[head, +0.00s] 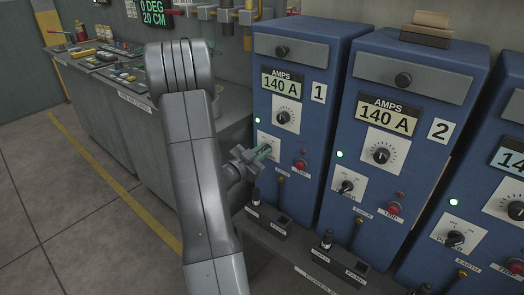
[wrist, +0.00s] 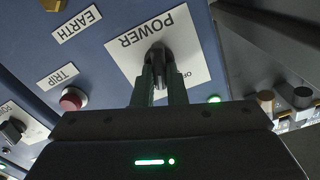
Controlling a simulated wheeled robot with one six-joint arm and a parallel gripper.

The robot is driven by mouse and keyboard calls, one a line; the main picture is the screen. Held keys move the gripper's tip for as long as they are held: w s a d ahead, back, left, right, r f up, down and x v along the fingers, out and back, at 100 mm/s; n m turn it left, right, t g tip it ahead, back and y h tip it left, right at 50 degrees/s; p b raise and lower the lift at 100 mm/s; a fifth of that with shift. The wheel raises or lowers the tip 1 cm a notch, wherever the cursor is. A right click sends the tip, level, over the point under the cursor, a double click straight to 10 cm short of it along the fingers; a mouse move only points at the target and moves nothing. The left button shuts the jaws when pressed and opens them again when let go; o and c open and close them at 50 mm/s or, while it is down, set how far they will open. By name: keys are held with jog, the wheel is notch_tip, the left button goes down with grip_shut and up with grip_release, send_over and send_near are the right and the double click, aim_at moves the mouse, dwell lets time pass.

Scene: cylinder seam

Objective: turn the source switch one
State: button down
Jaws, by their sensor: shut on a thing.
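Source one is a blue cabinet (head: 292,100) marked 1, with an AMPS display reading 140 A and a lit green lamp (head: 258,120). Its power switch (wrist: 157,60) is a black knob on a white POWER plate (wrist: 120,50), seen upside down in the wrist view. My gripper (head: 264,150) reaches the cabinet's lower left front. In the wrist view my gripper's two fingers (wrist: 160,84) are shut on the knob, one on each side. In the head view the gripper hides most of this knob.
A red TRIP button (wrist: 73,98) is beside the plate. Cabinet 2 (head: 398,150), also reading 140 A, stands to the right, with another blue cabinet (head: 500,200) beyond. Levers (head: 256,196) stand on the ledge below. A control bench (head: 125,85) is behind my arm; the floor at left is clear.

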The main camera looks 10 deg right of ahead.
jog(key=shift+w+a+n+p, duration=0.15)
jog(key=shift+n+p, duration=1.05)
jog(key=shift+n, duration=1.25)
jog(key=shift+w+a+n+p, duration=0.15)
jog(key=shift+n+p, duration=1)
jog(key=shift+n, duration=1.3)
jog(key=shift+d, duration=0.1)
jog(key=c, duration=1.5)
grip_release()
jog(key=shift+o, duration=0.2)
jog(key=v, duration=1.4)
jog(key=shift+b, duration=0.45)
jog(key=shift+w+d, duration=0.1)
jog(key=shift+d, duration=0.05)
